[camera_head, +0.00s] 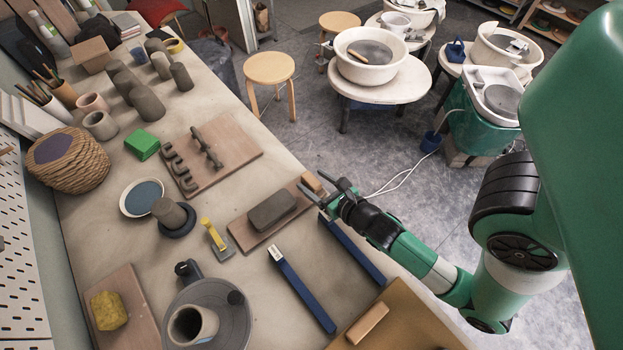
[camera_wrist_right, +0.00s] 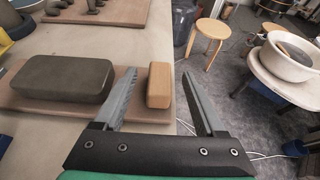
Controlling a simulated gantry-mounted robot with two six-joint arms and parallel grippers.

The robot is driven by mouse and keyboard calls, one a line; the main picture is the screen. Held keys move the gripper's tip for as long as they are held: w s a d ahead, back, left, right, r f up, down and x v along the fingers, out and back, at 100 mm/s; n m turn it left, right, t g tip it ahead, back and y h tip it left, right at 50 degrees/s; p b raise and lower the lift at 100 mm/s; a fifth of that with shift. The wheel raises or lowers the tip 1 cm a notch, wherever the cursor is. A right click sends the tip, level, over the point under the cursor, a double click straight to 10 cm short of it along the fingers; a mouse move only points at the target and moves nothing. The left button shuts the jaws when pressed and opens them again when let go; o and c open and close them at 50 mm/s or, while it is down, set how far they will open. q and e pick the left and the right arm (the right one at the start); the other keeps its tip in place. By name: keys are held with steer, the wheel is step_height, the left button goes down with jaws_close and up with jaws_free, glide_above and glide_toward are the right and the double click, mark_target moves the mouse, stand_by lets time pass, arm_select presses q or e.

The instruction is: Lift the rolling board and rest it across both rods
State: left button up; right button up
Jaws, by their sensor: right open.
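A tan board (camera_head: 400,318) with a wooden bar (camera_head: 367,324) on it lies at the bottom right of the head view, cut off by the frame. A pinkish board (camera_head: 247,236) holds a grey clay block (camera_head: 272,209) and a small wooden block (camera_head: 312,182) at its right end. I cannot tell for sure which is the rolling board. Two blue rods (camera_head: 303,290) (camera_head: 352,250) lie apart on the table. My right gripper (camera_head: 325,189) is open at the small wooden block, which appears between its fingers in the wrist view (camera_wrist_right: 160,85). Contact is unclear.
A yellow-handled tool (camera_head: 213,234) stands left of the pinkish board. A grey turntable (camera_head: 236,325) with a clay cylinder is in front. A green block (camera_head: 142,145), a blue dish (camera_head: 142,197) and several clay pieces lie behind. The table's right edge is near my gripper.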

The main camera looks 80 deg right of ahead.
steer(key=shift+x, duration=0.95)
jaws_close()
stand_by(0.6)
stand_by(0.5)
steer(key=shift+r, duration=0.1)
stand_by(1.1)
